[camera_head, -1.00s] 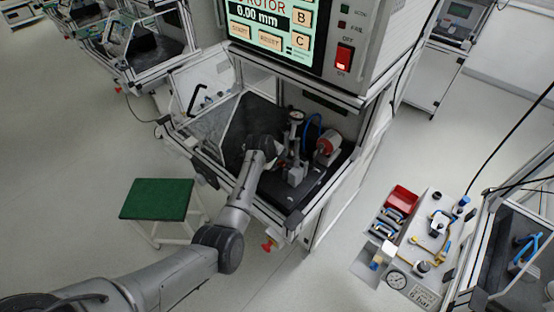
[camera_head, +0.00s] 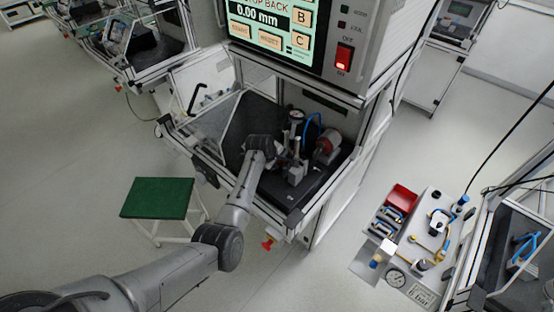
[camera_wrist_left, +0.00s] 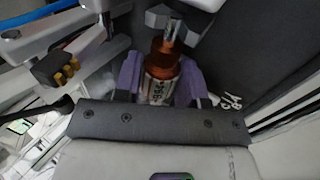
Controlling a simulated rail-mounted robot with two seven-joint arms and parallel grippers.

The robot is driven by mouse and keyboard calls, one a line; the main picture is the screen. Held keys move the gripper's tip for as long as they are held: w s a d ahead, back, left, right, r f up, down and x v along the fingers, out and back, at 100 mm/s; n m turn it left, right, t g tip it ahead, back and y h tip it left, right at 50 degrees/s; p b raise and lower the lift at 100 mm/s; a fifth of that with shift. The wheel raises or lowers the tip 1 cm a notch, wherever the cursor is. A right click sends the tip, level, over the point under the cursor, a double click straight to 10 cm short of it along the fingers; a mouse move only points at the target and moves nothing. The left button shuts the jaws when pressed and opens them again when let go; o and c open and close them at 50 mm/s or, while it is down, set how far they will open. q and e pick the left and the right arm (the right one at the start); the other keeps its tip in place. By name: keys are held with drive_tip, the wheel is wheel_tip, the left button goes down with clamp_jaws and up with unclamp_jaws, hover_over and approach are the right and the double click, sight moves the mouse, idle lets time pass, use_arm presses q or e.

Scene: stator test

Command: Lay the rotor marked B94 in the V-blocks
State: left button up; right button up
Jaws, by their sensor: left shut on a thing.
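My left gripper (camera_wrist_left: 160,85) is shut on the rotor (camera_wrist_left: 161,64), with a purple finger on each side of it. The rotor has copper windings and a white label that reads B94 sideways. Its steel shaft points to a grey notched block (camera_wrist_left: 158,17), seemingly one of the V-blocks; I cannot tell whether they touch. In the head view my left wrist is inside the test cell, beside the grey blocks (camera_head: 297,172) on the dark base, and it hides the rotor. My right gripper is not in view.
A dial gauge post (camera_head: 296,125) and a red-faced round unit (camera_head: 327,145) stand close by the blocks. The cell's frame and clear panels surround the arm. A screen (camera_head: 268,28) above reads 0.00 mm. A green-topped stool (camera_head: 158,198) stands outside on the left.

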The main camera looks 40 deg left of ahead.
use_arm(q)
drive_tip(key=o, duration=1.1)
drive_tip(key=shift+o, duration=0.2)
drive_tip(key=shift+r, duration=0.1)
drive_tip(key=shift+s+r, duration=0.2)
drive_tip(key=shift+r, duration=0.1)
drive_tip(key=p+v, duration=0.2)
drive_tip(key=v, duration=1.1)
drive_tip(key=shift+p, duration=0.3)
